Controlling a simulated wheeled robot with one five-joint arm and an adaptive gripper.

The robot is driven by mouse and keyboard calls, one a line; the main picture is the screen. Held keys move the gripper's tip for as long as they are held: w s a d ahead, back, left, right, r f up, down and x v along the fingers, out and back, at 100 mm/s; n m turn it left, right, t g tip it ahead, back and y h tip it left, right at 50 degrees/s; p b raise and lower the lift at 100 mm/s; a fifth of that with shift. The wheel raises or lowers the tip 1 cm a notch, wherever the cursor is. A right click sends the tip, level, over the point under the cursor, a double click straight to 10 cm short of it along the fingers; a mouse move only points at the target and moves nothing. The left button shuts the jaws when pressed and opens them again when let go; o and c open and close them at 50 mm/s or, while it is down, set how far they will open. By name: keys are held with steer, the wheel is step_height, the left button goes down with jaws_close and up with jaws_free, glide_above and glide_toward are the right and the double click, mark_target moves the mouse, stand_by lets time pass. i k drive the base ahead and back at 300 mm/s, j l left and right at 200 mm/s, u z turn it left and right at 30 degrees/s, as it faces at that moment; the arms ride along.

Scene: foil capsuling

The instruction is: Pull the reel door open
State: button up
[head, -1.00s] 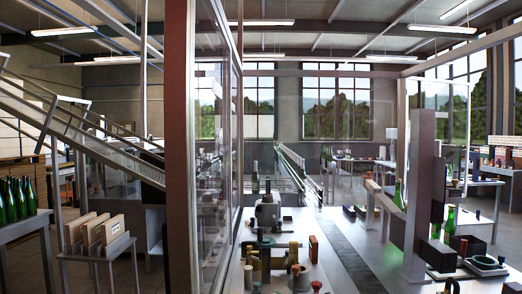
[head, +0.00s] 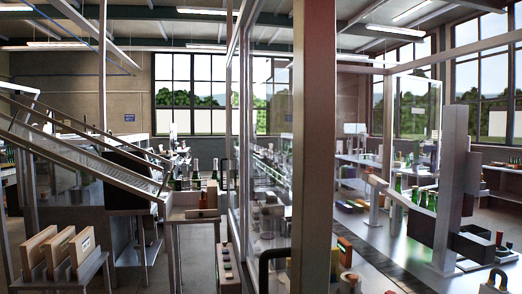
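A tall glazed panel (head: 262,150) in a metal frame stands near the middle of the head view, close to me. A thick brown-grey post (head: 311,140) borders it on the right. A dark bar handle (head: 272,262) shows low beside this post, and another slim dark handle (head: 226,178) shows at the panel's left edge. I cannot tell which of these belongs to the reel door. No gap from an opened door is clear. My gripper cannot be made out in the head view.
On the left are a sloping conveyor (head: 90,145), a low stand with wooden boxes (head: 58,250), and a small table (head: 190,215) near green bottles. On the right, a long metal bench (head: 395,240) carries green bottles (head: 422,199) and equipment. Some floor shows left of the panel.

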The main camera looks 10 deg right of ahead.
mark_target(261, 286)
steer(key=i+j, duration=0.1)
steer(key=j, duration=0.3)
steer(key=i+j, duration=0.15)
steer(key=j, duration=0.2)
steer(key=i+j, duration=0.1)
steer(key=j, duration=0.3)
steer(key=i+j, duration=0.15)
steer(key=j, duration=0.25)
steer(key=i+j, duration=0.1)
steer(key=j, duration=0.3)
steer(key=i+j, duration=0.1)
steer(key=j, duration=0.25)
steer(key=i+j, duration=0.15)
steer(key=j, duration=0.25)
steer(key=i+j, duration=0.1)
steer(key=j, duration=0.3)
